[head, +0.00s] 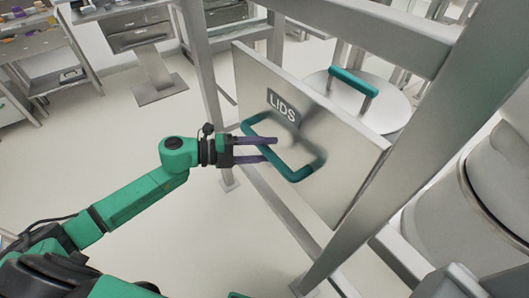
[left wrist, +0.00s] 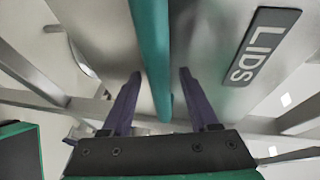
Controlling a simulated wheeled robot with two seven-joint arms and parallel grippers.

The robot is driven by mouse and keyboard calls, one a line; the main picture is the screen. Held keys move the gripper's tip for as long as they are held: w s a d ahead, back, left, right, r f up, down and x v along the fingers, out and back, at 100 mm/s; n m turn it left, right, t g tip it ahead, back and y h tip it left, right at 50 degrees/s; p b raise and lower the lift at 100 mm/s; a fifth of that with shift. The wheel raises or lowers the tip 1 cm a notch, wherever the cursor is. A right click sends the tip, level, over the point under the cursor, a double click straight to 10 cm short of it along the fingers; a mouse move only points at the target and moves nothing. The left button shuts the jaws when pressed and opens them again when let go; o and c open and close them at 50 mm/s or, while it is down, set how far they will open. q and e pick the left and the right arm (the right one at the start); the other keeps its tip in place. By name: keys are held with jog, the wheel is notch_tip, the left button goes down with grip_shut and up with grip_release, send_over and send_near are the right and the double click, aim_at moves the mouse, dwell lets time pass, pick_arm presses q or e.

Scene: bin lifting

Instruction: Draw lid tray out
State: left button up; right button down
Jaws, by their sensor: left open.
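The lid tray has an upright metal front panel (head: 330,160) with a dark "LIDS" label (head: 284,105) and a teal bar handle (head: 298,174). The tray sits in a metal frame. My left gripper (head: 270,149) is open at the handle, its fingers pointing toward the panel. In the left wrist view the teal handle (left wrist: 152,40) runs between the two purple fingers (left wrist: 160,75), with gaps visible on both sides. The "LIDS" label (left wrist: 264,46) is to the right there. My right gripper is not in view.
A round metal lid (head: 385,105) with a teal handle (head: 353,80) is behind the panel. Thick frame posts (head: 420,140) stand at the right and a large metal bin (head: 470,200) beyond. Cabinets and shelves stand at the back left. The floor (head: 200,240) left of the frame is clear.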

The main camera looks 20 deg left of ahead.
pick_arm(q)
jog(key=shift+w, duration=0.1)
jog(key=shift+c, duration=0.3)
grip_shut()
dwell(1.1)
